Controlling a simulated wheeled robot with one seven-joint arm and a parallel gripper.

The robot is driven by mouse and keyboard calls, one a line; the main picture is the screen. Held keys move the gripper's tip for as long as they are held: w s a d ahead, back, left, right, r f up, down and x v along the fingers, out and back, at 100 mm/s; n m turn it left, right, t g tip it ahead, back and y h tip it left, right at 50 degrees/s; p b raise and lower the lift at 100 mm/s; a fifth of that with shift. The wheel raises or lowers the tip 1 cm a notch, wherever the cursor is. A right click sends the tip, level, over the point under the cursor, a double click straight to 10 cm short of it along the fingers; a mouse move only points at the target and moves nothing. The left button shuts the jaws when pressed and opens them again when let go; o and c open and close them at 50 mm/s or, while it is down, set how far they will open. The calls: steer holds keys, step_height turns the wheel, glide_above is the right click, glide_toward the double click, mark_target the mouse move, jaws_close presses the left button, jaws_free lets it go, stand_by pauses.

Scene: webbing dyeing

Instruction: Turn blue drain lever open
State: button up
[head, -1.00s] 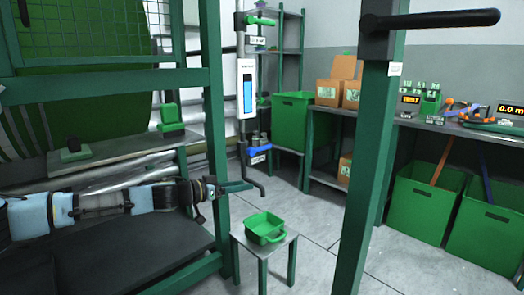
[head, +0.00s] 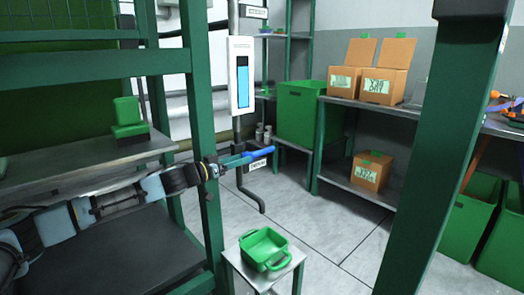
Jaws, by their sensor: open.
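The blue drain lever (head: 258,153) sticks out sideways from the dark drain pipe (head: 243,190), below a white level gauge with a blue column (head: 242,75). A small white label (head: 257,164) sits just under the lever. My gripper (head: 236,159) is at the left end of the lever, its green fingers pointing right and overlapping the lever's inner end in the picture. It is open. I cannot tell whether the fingers touch the lever. The valve body behind the fingers is mostly hidden.
A green tub (head: 264,249) stands on a small stool (head: 297,258) below the pipe's bent outlet. A green post (head: 203,100) stands close to my arm on the left, and another post (head: 440,150) on the right. A green bin (head: 303,112) and cardboard boxes (head: 388,84) are behind.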

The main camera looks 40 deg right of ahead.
mark_target(270, 149)
steer(key=d, duration=0.9)
steer(key=shift+s+d, duration=0.3)
steer(key=shift+d, duration=0.1)
steer(key=shift+c, duration=0.4)
jaws_close()
stand_by(0.5)
